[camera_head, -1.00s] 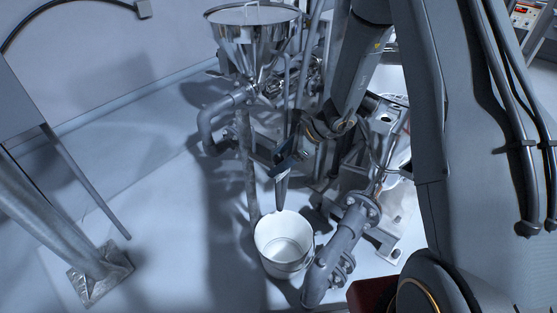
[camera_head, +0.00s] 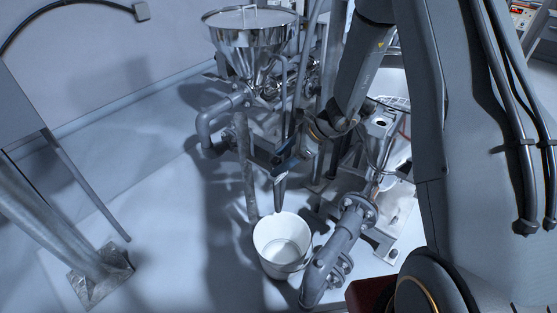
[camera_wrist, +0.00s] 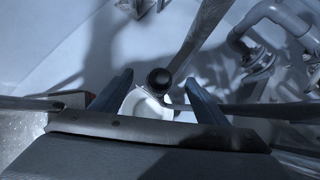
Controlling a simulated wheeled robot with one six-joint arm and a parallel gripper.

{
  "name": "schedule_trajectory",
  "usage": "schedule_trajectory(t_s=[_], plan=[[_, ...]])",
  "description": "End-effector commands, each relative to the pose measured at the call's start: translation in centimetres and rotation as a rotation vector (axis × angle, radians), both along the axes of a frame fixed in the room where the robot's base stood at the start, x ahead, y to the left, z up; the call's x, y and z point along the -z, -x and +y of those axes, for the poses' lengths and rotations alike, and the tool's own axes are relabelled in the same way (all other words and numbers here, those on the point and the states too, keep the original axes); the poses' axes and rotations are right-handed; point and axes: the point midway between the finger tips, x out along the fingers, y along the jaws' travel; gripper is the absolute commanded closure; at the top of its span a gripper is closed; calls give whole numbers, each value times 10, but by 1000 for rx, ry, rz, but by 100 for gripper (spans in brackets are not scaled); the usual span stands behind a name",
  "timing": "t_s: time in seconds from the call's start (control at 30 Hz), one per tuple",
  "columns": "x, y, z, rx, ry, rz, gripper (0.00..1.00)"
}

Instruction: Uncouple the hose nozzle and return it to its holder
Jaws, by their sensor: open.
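My gripper (camera_head: 284,168) is low beside the hopper's pipework, above a white bucket. In the wrist view its two blue-grey fingers (camera_wrist: 158,84) are spread apart. A dark round end (camera_wrist: 159,80) shows between the fingertips; it may be the hose nozzle, seen end-on. I cannot tell whether either finger touches it. In the head view a grey tapered piece (camera_head: 280,192) hangs down below my gripper, over the bucket. I cannot tell whether it is the same part. The steel hopper (camera_head: 250,45) stands behind. I cannot make out the nozzle's holder or the coupling.
The white bucket (camera_head: 268,250) stands on the floor under my gripper; it also shows in the wrist view (camera_wrist: 140,104). A flanged grey pipe (camera_head: 335,250) stands to its right. A vertical post (camera_head: 247,175) is close on the left.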

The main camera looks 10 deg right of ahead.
Motion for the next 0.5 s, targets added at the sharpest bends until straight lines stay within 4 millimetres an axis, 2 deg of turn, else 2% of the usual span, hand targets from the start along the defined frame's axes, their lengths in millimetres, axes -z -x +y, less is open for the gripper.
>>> schedule_trajectory(t_s=[0.5], plan=[[-19,4,-15,1,0,-1,32]])
